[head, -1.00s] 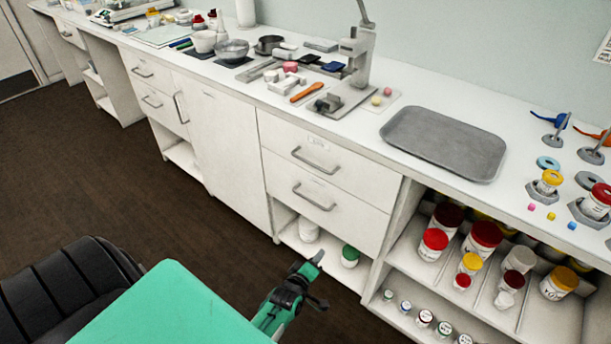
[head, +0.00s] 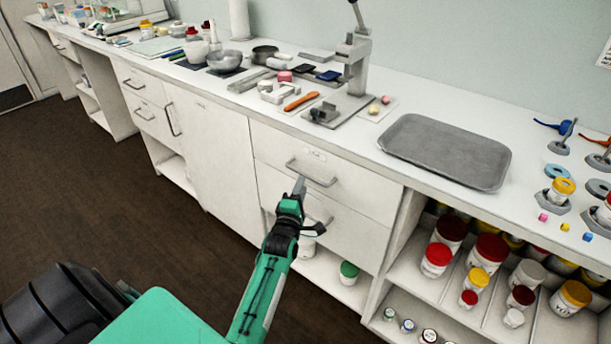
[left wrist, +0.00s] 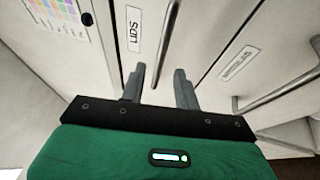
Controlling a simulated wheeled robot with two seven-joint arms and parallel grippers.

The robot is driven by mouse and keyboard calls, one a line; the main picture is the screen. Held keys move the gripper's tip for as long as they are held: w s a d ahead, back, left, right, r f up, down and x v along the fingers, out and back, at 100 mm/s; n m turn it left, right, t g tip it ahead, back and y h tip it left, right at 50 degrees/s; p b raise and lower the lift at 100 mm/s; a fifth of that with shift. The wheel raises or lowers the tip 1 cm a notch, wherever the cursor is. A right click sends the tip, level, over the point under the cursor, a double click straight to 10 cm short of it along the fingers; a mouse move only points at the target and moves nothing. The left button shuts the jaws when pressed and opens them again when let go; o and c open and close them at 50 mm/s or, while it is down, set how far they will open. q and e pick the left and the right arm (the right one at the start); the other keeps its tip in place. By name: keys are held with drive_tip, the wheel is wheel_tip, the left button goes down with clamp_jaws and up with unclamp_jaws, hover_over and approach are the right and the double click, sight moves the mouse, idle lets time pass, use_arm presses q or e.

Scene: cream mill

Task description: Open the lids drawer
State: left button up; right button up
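The lids drawer (head: 345,185) is the upper of two white drawers under the counter, and its front is flush and closed. Its bar handle (head: 312,175) runs across the front. In the left wrist view the front carries a "LIDS" label (left wrist: 134,28), with the bar handle (left wrist: 168,35) beside it. My left gripper (head: 299,188) is at the handle's left part in the head view. In the left wrist view its two fingers (left wrist: 159,88) are apart, with the bar between them in the picture; contact cannot be told. My right gripper is not in view.
The lower drawer, with its own label (left wrist: 237,63) and handle (left wrist: 280,92), is just below. A grey tray (head: 445,152) lies on the counter above. Open shelves with several jars (head: 437,257) stand at the right. The floor (head: 110,190) at the left is clear.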

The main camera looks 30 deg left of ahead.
sight(306, 174)
use_arm(q)
drive_tip(key=shift+x, duration=2.8)
clamp_jaws()
